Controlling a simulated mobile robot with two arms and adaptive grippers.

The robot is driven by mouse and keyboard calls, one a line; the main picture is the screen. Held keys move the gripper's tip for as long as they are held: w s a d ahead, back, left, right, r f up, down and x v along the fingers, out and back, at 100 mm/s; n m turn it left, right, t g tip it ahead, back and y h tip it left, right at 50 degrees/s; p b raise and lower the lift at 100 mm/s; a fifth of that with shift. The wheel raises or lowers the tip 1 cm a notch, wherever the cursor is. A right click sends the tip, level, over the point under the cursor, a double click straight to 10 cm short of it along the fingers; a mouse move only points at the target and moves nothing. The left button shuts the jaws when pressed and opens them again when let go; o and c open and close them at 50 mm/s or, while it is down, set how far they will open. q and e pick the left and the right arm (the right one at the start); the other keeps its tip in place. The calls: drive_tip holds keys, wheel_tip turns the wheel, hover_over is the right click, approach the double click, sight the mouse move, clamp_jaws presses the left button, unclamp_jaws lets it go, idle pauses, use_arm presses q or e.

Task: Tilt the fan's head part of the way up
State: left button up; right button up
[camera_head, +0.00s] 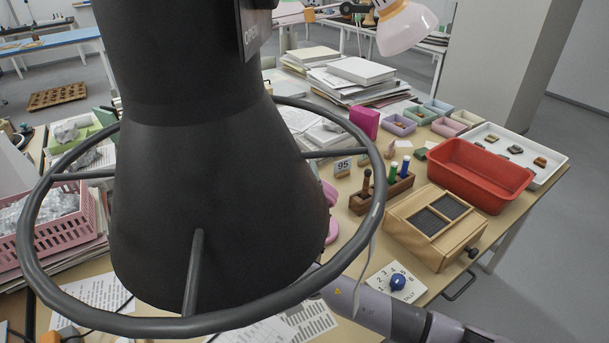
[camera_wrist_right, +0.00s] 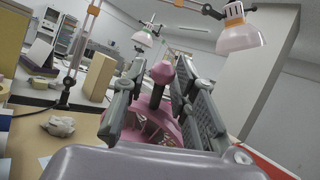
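The pink fan is mostly hidden in the head view; pink curved parts (camera_head: 331,229) that look like it show at the right edge of a big dark hood. In the right wrist view the fan's pink caged head (camera_wrist_right: 153,130) is ahead, with a pink knob (camera_wrist_right: 163,72) on a dark stem above it. My right gripper (camera_wrist_right: 163,95) is open, its two fingers on either side of the knob and stem. I cannot tell whether either finger touches. In the head view the hood hides this gripper. My left gripper is in neither view.
The dark hood (camera_head: 200,200) with its ring rail (camera_head: 377,207) fills the head view's left half. Right of it stand a wooden box (camera_head: 435,227), a red tray (camera_head: 480,175), a tool block (camera_head: 380,192) and a blue-knobbed dial (camera_head: 397,282). A lamp (camera_wrist_right: 240,35) hangs above.

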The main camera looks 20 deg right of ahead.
drive_tip(key=shift+s, duration=0.1)
drive_tip(key=v, duration=1.1)
drive_tip(key=shift+s+f, duration=0.15)
drive_tip(key=shift+s, duration=0.2)
drive_tip(key=shift+a, duration=0.1)
